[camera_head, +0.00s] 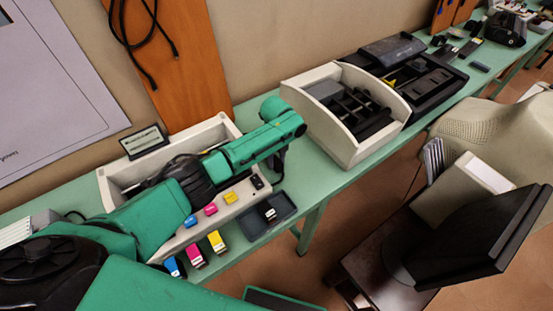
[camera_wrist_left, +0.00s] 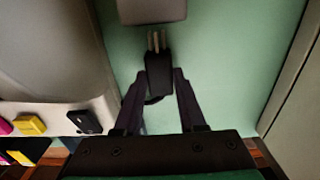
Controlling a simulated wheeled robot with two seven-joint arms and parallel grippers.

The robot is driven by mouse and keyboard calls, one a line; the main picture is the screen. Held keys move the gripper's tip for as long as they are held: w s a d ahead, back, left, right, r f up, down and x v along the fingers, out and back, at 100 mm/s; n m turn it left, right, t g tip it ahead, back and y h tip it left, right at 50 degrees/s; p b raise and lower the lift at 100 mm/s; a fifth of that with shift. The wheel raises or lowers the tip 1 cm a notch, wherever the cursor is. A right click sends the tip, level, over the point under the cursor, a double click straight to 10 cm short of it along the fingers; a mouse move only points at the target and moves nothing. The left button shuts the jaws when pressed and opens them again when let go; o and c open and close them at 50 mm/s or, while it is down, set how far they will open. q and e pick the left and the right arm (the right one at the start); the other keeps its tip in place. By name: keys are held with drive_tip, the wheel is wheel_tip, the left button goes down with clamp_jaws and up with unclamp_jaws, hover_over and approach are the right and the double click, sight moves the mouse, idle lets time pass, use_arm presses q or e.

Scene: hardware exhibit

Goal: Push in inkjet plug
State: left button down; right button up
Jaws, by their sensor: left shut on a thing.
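Any socket holes are hidden. In the head view my left gripper (camera_head: 278,162) is mostly hidden behind my green wrist, over the table right of the inkjet printer (camera_head: 108,190). My right gripper is not in view.
The printer has coloured cartridges (camera_head: 211,209) along its front, with more in front of them. A dark tray (camera_head: 268,215) lies at the table edge. A cream open machine (camera_head: 345,152) stands to the right.

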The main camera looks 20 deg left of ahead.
use_arm(q)
drive_tip(key=shift+r, duration=0.1)
idle(0.6)
drive_tip(key=shift+w+a+b, duration=0.15)
drive_tip(key=shift+w+b, duration=0.05)
drive_tip(key=shift+b, duration=0.1)
drive_tip(key=w+a+b, duration=0.2)
drive_tip(key=b, duration=0.1)
drive_tip(key=shift+a, duration=0.15)
drive_tip(key=shift+s+r, duration=0.1)
drive_tip(key=shift+r, duration=0.05)
drive_tip(key=shift+c, duration=2.4)
unclamp_jaws()
drive_tip(key=shift+a, duration=0.1)
wheel_tip(320, 180, up, 14)
drive_tip(key=b, duration=0.1)
drive_tip(key=shift+r, duration=0.15)
